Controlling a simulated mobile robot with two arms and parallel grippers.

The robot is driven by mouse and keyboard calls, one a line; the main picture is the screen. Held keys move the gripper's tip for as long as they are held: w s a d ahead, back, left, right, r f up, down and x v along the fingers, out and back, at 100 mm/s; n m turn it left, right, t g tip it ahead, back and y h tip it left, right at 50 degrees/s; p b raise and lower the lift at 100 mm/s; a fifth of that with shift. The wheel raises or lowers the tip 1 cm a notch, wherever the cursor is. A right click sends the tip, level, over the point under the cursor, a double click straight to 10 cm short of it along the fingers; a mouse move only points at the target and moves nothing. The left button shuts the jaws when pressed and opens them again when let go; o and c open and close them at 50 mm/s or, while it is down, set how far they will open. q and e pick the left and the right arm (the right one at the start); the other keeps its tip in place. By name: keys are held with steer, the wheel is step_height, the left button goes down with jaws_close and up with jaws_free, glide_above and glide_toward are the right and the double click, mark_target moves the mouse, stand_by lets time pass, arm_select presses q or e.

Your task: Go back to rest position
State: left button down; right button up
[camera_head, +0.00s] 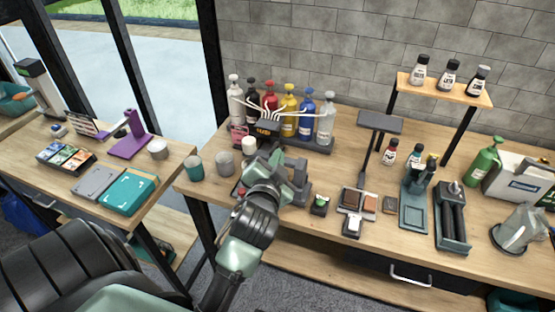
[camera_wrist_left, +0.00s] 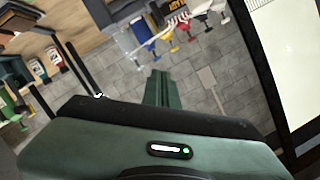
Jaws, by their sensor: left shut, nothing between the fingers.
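My left arm comes in from the lower left in the head view. Its gripper (camera_head: 274,158) is over the near left part of the long wooden workbench (camera_head: 335,215), in front of the row of spray bottles. In the left wrist view the two green fingers (camera_wrist_left: 160,88) are together, with nothing between them. My right gripper is not in view.
Several coloured spray bottles (camera_head: 289,110) stand behind my gripper. A grey cup (camera_head: 224,163) and a teal cup (camera_head: 194,168) stand left of it. A small shelf (camera_head: 446,91) with bottles is at the back right. A second table (camera_head: 62,191) is at the left.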

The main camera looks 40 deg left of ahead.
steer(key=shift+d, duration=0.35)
